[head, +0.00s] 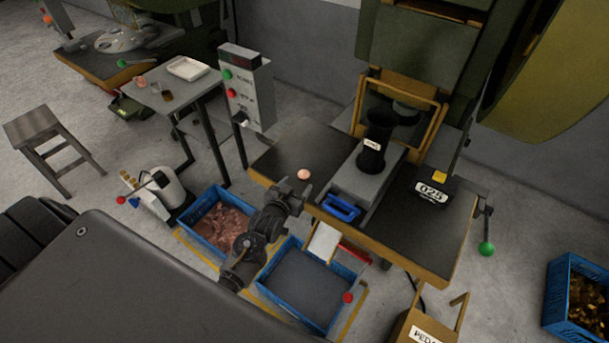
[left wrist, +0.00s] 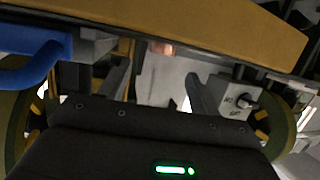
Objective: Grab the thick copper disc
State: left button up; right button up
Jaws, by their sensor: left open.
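A small round copper disc (head: 304,174) lies on the dark press table (head: 300,147), near its front left edge. My left gripper (head: 292,187) is open and empty, at the table's front edge just short of the disc. In the left wrist view the two fingers of the left gripper (left wrist: 158,78) stand apart. A copper-coloured patch (left wrist: 160,48) shows between and beyond them, partly cut off by the yellow table edge (left wrist: 200,35). The disc's thickness is hard to judge. My right gripper is not in view.
A blue crate of copper pieces (head: 213,240) and a blue crate with a bare dark inside (head: 262,288) stand below the table. A blue handle (head: 341,208) and the grey press block (head: 362,183) are right of the disc. A side table (head: 190,88) holds small copper pieces.

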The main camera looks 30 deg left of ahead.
aim_at(301, 182)
pick_arm(q)
jog(key=shift+a+f+p+x, duration=0.1)
jog(key=shift+p+x, duration=0.1)
jog(key=shift+x, duration=1.25)
jog(key=shift+a+f+p+x, duration=0.1)
jog(key=shift+p+x, duration=0.05)
jog(key=shift+x, duration=1.25)
jog(key=shift+s, duration=0.1)
jog(key=c, duration=1.2)
